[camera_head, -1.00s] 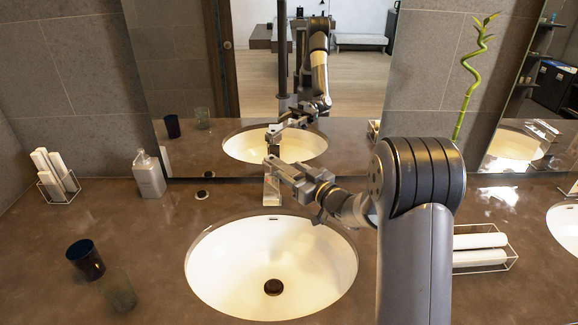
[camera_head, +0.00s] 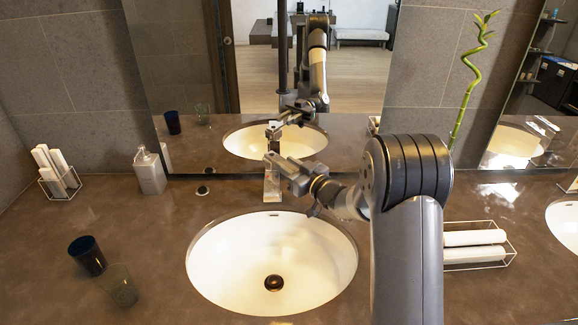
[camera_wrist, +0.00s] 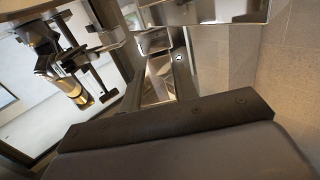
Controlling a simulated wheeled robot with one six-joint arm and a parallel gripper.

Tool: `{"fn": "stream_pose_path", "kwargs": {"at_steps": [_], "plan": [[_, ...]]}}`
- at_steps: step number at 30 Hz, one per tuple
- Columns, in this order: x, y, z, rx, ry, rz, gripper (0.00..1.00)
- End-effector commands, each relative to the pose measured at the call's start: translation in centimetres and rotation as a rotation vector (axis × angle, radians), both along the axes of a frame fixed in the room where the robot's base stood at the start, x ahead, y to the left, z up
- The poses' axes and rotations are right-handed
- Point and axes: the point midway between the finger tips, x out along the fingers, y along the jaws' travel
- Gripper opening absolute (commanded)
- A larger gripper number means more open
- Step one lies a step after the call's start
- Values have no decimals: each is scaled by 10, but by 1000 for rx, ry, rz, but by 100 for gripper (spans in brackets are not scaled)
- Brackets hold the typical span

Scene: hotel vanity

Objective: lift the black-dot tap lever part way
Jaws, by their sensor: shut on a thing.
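The chrome tap (camera_head: 272,187) stands behind the white basin (camera_head: 218,270), below the mirror. My gripper (camera_head: 272,160) reaches in from the right at the top of the tap and is shut on its lever. The lever is mostly hidden by the fingers, and I cannot make out a black dot. In the wrist view, a dark gripper part fills the bottom, and shiny metal of the tap (camera_wrist: 158,78) shows beyond it. The mirror repeats my gripper and the tap.
A soap bottle (camera_head: 149,171) and a wire holder of rolled towels (camera_head: 58,190) stand at left. A dark blue cup (camera_head: 87,256) and a clear glass (camera_head: 120,287) are front left. A towel rack (camera_head: 478,262) lies right of my arm. The mirror (camera_head: 180,90) is close behind the tap.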

Motion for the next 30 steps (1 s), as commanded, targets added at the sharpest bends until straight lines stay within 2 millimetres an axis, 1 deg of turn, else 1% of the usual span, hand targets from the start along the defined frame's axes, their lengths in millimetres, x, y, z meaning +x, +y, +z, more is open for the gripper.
{"fn": "stream_pose_path", "kwargs": {"at_steps": [1, 4, 10, 14, 25, 26, 30], "plan": [[0, 0, 0, 0, 0, 0, 8], [0, 0, 0, 0, 0, 0, 0], [0, 0, 1, 0, 0, 0, 0], [1, 1, 9, 1, -4, 0, 0], [2, 1, 16, 5, -11, 1, 0], [2, 1, 17, 6, -12, 1, 30], [2, 1, 15, 4, -9, 0, 41]]}}
